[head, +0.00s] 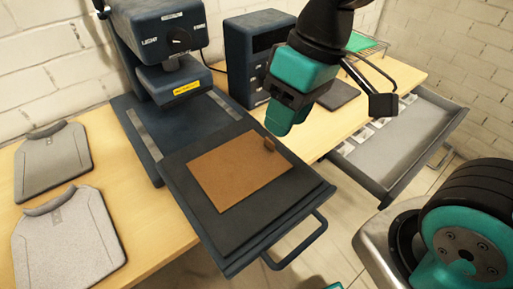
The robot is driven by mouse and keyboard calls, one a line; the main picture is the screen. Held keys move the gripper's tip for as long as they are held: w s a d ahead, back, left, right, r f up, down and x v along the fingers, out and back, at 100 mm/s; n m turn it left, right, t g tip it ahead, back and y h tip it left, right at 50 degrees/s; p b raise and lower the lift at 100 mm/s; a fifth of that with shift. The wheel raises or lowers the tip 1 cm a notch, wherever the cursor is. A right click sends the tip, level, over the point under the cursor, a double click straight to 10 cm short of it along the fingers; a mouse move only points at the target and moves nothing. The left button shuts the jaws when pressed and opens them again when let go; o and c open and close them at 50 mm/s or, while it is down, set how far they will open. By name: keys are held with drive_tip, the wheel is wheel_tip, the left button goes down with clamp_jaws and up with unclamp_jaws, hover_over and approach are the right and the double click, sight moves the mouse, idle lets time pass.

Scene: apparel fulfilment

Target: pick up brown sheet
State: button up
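A brown sheet (238,172) lies flat on the dark pad (222,229) of the heat press drawer. A small brown tab (269,144) stands up at its right corner. My gripper (288,122) hangs above and a little behind that corner, apart from the sheet. Its teal body is visible, but its fingers are seen from an angle that does not show whether they are spread or closed. Nothing is seen held in it.
The dark blue press head (160,40) stands behind the pad. A drawer handle (298,243) sticks out in front. Two grey garments (70,240) lie on the wooden table at left.

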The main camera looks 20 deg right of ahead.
drive_tip(key=w+d+f+m+h+p, duration=0.1)
drive_tip(key=w+d+h, duration=0.1)
drive_tip(key=w, duration=0.5)
drive_tip(key=w+d+f+m+h+p, duration=0.1)
drive_tip(key=w+d+f+m, duration=0.1)
drive_tip(key=w, duration=0.5)
hover_over(268, 139)
wheel_tip(268, 139, down, 11)
drive_tip(key=shift+s, duration=0.1)
drive_tip(key=shift+w+f+p, duration=0.2)
drive_tip(key=shift+f+p, duration=0.5)
drive_tip(key=shift+f, duration=2.3)
clamp_jaws()
